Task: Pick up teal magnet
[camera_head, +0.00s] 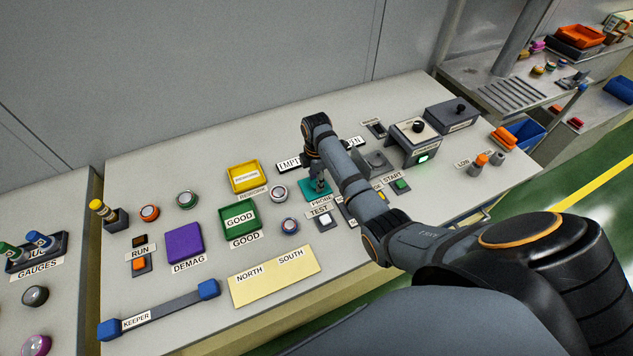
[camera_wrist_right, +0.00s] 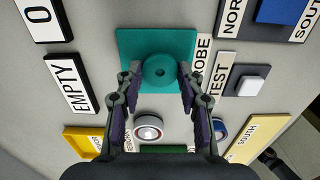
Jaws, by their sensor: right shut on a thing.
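The teal magnet (camera_wrist_right: 160,73) is a round disc with a small central hole, seen from above in the right wrist view. It is over the square teal probe pad (camera_wrist_right: 127,45), which also shows in the head view (camera_head: 307,193). I cannot tell whether it touches the pad. My right gripper (camera_wrist_right: 160,76) has its two fingers on opposite sides of the magnet and is shut on it. In the head view this gripper (camera_head: 320,183) points down at the pad and mostly hides the magnet. My left gripper is not in view.
Close to the pad are the white test button (camera_head: 324,219), a silver-rimmed disc (camera_head: 279,192), the green good tray (camera_head: 239,216) and the yellow rework tray (camera_head: 243,176). A grey box with a black knob (camera_head: 415,141) stands to the right. Bare table lies behind the trays.

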